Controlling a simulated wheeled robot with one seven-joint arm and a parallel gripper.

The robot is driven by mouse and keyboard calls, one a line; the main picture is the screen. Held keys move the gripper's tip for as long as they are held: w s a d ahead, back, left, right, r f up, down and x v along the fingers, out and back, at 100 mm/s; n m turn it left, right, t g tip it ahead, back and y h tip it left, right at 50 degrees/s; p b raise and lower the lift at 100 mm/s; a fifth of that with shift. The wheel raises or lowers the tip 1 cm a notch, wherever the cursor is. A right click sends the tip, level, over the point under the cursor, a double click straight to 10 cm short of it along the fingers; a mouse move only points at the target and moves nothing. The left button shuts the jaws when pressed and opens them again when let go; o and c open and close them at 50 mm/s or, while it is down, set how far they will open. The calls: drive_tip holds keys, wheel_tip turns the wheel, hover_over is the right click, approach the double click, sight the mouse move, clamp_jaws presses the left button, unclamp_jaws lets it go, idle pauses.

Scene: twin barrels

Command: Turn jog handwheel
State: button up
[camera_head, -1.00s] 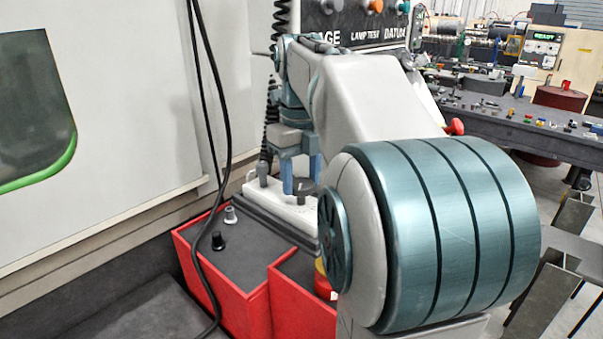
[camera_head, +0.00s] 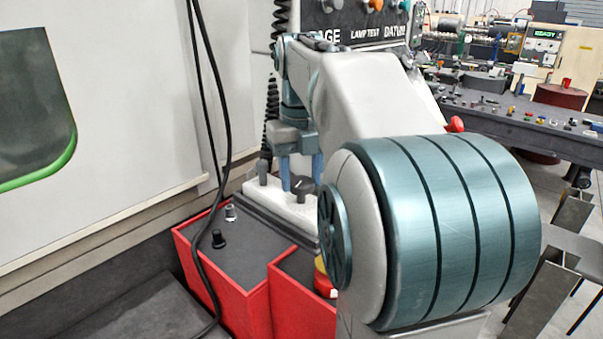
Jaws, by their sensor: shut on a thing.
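My gripper (camera_head: 301,173) points down over a pale panel block (camera_head: 263,194) on a dark base. Its two blue fingers stand on either side of a dark round knob (camera_head: 302,187), which looks like the jog handwheel. The fingers are shut on it. Part of the knob's right side and the fingertip contact are hard to make out, as my large arm joint covers the area to the right. A second, smaller dark knob (camera_head: 264,172) stands upright at the left end of the pale block, apart from the fingers.
A black cable (camera_head: 228,130) hangs at left before the white machine wall (camera_head: 130,100). A yellow-and-red button (camera_head: 322,277) sits beside my arm.

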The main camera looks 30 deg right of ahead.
sight(301, 181)
drive_tip(key=o, duration=1)
drive_tip(key=shift+r, duration=0.1)
wheel_tip(301, 181, up, 14)
drive_tip(key=shift+p, duration=0.45)
drive_tip(key=shift+f, duration=0.2)
